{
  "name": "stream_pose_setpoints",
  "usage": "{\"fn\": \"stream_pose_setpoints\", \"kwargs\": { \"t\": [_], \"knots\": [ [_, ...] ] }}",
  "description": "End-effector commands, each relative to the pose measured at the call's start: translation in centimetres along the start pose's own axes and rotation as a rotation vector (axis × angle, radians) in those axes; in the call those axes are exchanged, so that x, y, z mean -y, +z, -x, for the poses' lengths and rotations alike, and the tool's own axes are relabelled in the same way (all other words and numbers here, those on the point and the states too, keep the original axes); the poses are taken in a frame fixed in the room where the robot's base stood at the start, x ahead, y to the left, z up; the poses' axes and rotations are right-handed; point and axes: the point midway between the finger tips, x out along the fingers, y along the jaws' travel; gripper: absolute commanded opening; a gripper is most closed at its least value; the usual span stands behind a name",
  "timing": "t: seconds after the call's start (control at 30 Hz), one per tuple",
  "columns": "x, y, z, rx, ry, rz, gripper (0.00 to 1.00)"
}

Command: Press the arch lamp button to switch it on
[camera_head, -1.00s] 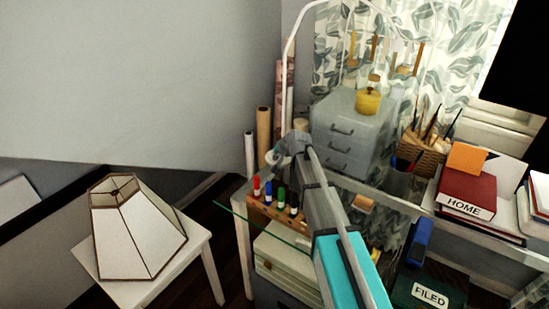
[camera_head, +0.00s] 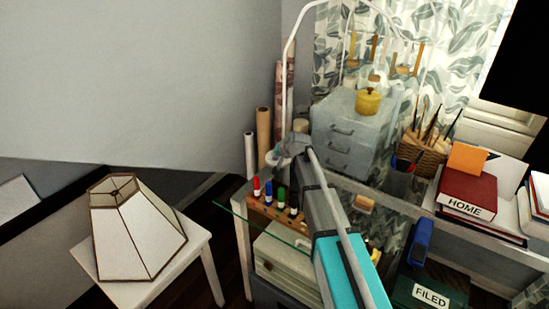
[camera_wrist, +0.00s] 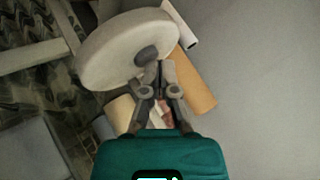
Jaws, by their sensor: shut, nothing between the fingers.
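The arch lamp (camera_head: 286,84) is a thin white tube that rises behind the glass desk and curves over to the right. In the wrist view its round pale base (camera_wrist: 112,45) shows at the upper left, with a dark oval button (camera_wrist: 147,55) near its right edge. My gripper (camera_wrist: 159,70) is shut and empty. Its fingertips appear right beside the button in the wrist view; whether they touch it I cannot tell. In the head view my gripper (camera_head: 290,143) is at the desk's back left corner and partly covers the lamp base.
Rolled paper tubes (camera_head: 263,135) stand behind the desk's left corner. A marker rack (camera_head: 272,208) is left of my arm. A grey drawer unit (camera_head: 345,137) with a yellow pot (camera_head: 367,101) stands to the right. A lampshade (camera_head: 133,228) sits on a white stool at the left.

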Motion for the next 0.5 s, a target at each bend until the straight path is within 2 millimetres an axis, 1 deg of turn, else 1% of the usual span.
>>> {"fn": "stream_pose_setpoints", "kwargs": {
  "t": [0.5],
  "knots": [
    [0.76,-0.69,0.97,0.0,0.0,0.0,0.0]
  ]
}}
